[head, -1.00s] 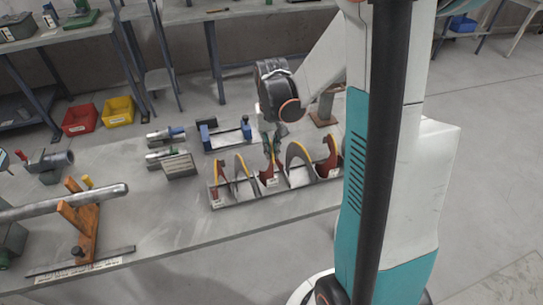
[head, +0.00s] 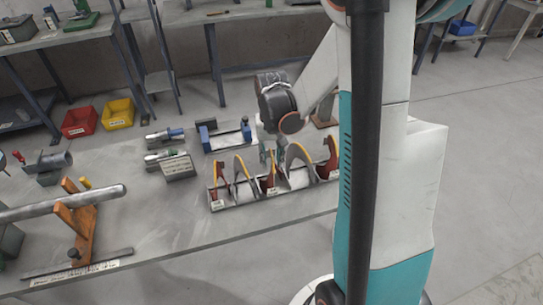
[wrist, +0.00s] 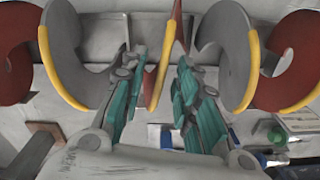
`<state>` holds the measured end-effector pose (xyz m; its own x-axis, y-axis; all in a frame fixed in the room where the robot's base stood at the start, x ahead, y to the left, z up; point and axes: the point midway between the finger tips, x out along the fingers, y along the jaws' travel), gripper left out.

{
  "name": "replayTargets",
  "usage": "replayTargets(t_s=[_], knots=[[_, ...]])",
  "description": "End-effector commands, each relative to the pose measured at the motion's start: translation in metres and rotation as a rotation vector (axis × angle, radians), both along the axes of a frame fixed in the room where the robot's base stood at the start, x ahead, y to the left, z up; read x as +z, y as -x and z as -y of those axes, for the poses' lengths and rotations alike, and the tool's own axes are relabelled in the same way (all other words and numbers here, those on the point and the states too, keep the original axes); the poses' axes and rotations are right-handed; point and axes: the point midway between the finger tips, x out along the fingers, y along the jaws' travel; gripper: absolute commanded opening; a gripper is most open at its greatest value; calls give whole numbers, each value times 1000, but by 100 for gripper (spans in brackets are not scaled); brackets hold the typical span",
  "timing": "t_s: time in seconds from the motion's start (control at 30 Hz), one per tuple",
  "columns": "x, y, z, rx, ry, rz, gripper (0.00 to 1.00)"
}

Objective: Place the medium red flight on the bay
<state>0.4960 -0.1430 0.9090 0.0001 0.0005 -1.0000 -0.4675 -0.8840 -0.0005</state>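Several red and grey flights with yellow edges stand in a grey rack (head: 285,196). Red ones stand at the left (head: 218,178), middle (head: 268,184) and right (head: 330,160), with grey ones between. My gripper (head: 272,156) points down over the middle red flight. In the wrist view my teal fingers (wrist: 160,75) are apart, one on each side of that flight's yellow edge (wrist: 166,62). I see a gap at the right finger; contact at the left finger is unclear. Which red flight is medium, and which place is the bay, I cannot tell.
A grey shaft (head: 60,203) rests on an orange stand (head: 82,235) at left, behind a labelled strip (head: 75,267). A small labelled block (head: 180,167) and a blue-ended fixture (head: 224,137) stand near the rack. The table between stand and rack is clear.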

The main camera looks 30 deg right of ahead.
Motion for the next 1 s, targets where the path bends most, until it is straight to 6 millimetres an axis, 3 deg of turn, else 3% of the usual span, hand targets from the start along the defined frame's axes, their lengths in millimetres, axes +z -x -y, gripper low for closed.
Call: replayTargets(t_s=[0.17, 0.27, 0.7, 1.0], knots=[[5, 0, 0, 0, 0, 0, 29], [19, 0, 0, 0, 0, 0, 29], [104, 1, 0, 0, 0, 0, 29], [123, 0, 0, 0, 0, 0, 29]])
